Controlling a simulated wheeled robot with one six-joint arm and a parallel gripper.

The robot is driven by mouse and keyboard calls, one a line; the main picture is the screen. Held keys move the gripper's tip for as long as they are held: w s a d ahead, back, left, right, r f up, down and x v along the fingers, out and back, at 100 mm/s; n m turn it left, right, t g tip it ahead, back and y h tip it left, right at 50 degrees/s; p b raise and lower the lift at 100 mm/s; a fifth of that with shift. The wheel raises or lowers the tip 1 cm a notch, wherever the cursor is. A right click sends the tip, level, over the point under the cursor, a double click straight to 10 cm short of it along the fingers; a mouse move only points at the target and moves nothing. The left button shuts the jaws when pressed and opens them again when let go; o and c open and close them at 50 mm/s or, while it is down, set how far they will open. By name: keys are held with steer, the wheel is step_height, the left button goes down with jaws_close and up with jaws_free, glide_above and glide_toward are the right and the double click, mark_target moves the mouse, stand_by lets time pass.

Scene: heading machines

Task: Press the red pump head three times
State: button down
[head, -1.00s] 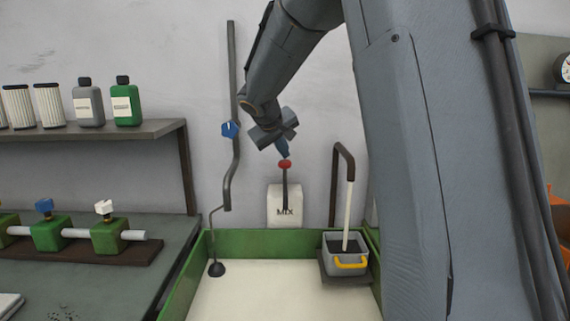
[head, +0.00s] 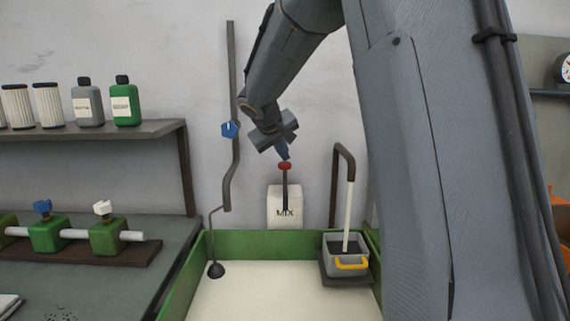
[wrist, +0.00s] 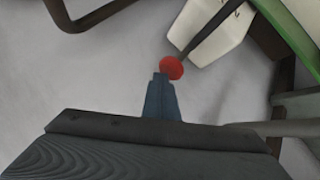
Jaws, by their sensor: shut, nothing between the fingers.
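The red pump head (head: 285,166) sits on a thin dark stem above a white box marked MIX (head: 285,205) at the back of the green-walled tray. My gripper (head: 285,156) is shut and empty, with its fingertips just above the pump head. In the wrist view the red pump head (wrist: 172,68) lies right at the tips of my shut gripper (wrist: 161,76). I cannot tell whether the tips touch it.
A green-walled tray (head: 300,240) lies below. A grey pipe with a blue valve (head: 229,130) rises at left. A shelf with bottles (head: 122,100) is further left.

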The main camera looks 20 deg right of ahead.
steer(key=shift+f+b, duration=0.8)
steer(key=shift+f, duration=0.1)
stand_by(0.7)
stand_by(0.3)
steer(key=shift+r+p, duration=0.95)
steer(key=shift+r, duration=0.75)
step_height(320, 180, up, 5)
steer(key=p, duration=0.3)
steer(key=shift+f, duration=0.1)
stand_by(1.9)
